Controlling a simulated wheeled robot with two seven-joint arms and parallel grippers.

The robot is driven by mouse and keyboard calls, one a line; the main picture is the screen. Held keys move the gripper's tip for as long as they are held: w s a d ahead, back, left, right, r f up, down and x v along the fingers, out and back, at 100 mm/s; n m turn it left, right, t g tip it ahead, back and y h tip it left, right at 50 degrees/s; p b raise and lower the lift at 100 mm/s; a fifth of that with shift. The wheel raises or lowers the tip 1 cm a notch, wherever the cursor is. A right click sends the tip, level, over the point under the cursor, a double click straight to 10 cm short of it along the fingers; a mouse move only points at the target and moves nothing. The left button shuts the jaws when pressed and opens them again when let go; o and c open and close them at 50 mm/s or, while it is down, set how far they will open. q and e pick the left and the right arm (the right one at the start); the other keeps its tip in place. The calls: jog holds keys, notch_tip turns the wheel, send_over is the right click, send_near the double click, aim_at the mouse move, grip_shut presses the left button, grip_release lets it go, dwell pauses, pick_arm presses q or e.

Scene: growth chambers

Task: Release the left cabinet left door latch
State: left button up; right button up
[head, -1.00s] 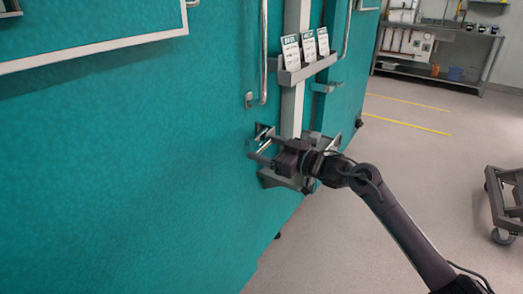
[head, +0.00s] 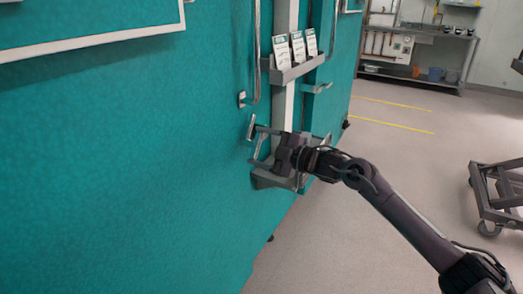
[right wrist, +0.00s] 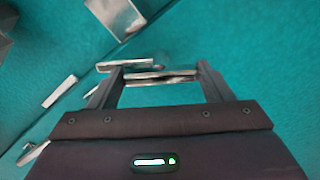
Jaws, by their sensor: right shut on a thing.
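The metal door latch (head: 251,127) is on the teal cabinet front, low and left of the pale vertical post. My right gripper (head: 254,146) reaches it from the right, with its fingers pointing at the door. In the right wrist view the gripper (right wrist: 160,72) is shut on the silver latch bar (right wrist: 160,77), which lies across between the two fingertips. The fingers stay some way apart around it. In the head view the latch is partly hidden by the fingers. My left gripper is not in view.
A long vertical door handle (head: 256,55) is above the latch. A card rack (head: 296,71) and a lower grey bracket (head: 272,181) project from the cabinet near my gripper. A grey cart (head: 495,192) stands on the right; the floor between is clear.

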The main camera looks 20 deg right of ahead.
jog(key=n+b, duration=0.1)
jog(key=n, duration=0.1)
jog(key=shift+f+n, duration=0.1)
jog(key=shift+n, duration=1)
jog(key=shift+n+b, duration=0.5)
jog(key=shift+n, duration=0.1)
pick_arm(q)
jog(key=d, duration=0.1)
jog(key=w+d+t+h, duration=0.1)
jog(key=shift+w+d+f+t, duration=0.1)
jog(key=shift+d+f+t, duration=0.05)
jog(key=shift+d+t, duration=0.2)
pick_arm(e)
jog(key=shift+n, duration=0.4)
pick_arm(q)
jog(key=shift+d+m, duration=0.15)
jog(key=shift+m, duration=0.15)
pick_arm(e)
jog(key=o, duration=1.4)
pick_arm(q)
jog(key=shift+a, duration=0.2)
pick_arm(e)
jog(key=shift+v, duration=3.9)
